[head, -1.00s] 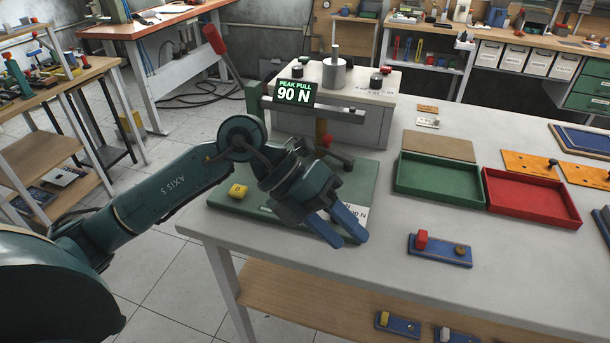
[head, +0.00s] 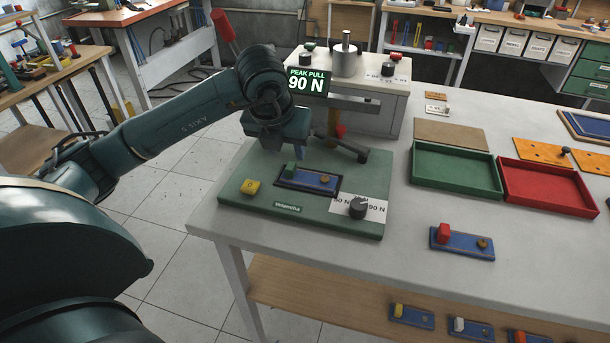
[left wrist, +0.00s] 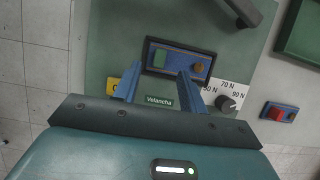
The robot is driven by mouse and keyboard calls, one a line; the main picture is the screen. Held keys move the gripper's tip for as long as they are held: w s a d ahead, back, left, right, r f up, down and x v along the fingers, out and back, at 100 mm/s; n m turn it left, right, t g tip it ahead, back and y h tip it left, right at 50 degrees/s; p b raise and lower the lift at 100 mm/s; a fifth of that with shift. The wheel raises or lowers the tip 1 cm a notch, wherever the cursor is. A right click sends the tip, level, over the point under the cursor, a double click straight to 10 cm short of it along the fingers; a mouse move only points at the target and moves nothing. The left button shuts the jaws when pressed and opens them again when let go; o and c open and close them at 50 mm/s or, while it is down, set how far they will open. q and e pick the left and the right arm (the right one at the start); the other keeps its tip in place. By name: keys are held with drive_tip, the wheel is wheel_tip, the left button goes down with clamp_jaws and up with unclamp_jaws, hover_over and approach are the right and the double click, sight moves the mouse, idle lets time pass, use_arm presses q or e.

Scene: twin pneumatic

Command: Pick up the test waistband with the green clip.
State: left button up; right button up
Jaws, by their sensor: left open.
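The test waistband (head: 312,180) is a blue strip with a green clip (head: 290,170) at its left end and a small brown knob at its right. It lies in a dark-framed slot on the green tester base (head: 235,198). The strip also shows in the left wrist view (left wrist: 180,65), with its green clip (left wrist: 161,57) at the left. My left gripper (left wrist: 158,78) is open and empty, its two blue fingers pointing toward the strip's near edge. In the head view the left gripper (head: 285,152) is above and behind the strip, fingers mostly hidden. My right gripper is not in view.
A yellow button (head: 250,187) and a dark dial (head: 358,208) sit on the base. A metal arm and the "90 N" display (head: 306,82) stand behind. A similar strip with a red clip (head: 462,243) lies at right, near green (head: 455,172) and red (head: 548,195) trays.

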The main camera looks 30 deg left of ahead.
sight(290, 166)
use_arm(q)
drive_tip(key=shift+p+x, duration=0.6)
drive_tip(key=shift+x, duration=2.3)
drive_tip(key=shift+s+d+f, duration=0.1)
drive_tip(key=shift+s, duration=0.05)
clamp_jaws()
